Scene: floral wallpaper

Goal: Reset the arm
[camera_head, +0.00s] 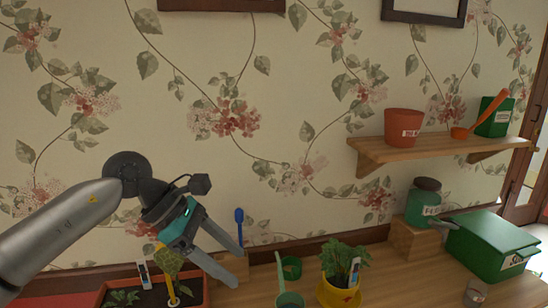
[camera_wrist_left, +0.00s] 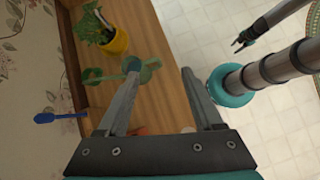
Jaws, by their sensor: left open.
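My left arm comes in from the left in the head view. Its gripper (camera_head: 238,270) is open and empty, tilted down to the right above the back of the wooden table (camera_head: 385,285). In the left wrist view the two fingers (camera_wrist_left: 160,70) stand wide apart with nothing held between them. My right gripper (camera_wrist_left: 243,41) shows small at the upper right of the left wrist view, over the tiled floor.
A planter (camera_head: 190,292) sits below my left arm. A blue tool (camera_head: 239,216), a green scoop (camera_head: 287,299) and a yellow potted plant (camera_head: 340,293) are close to the gripper. A green box (camera_head: 490,243) and a jar (camera_head: 422,207) stand right. A shelf (camera_head: 440,145) holds a red pot (camera_head: 403,127).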

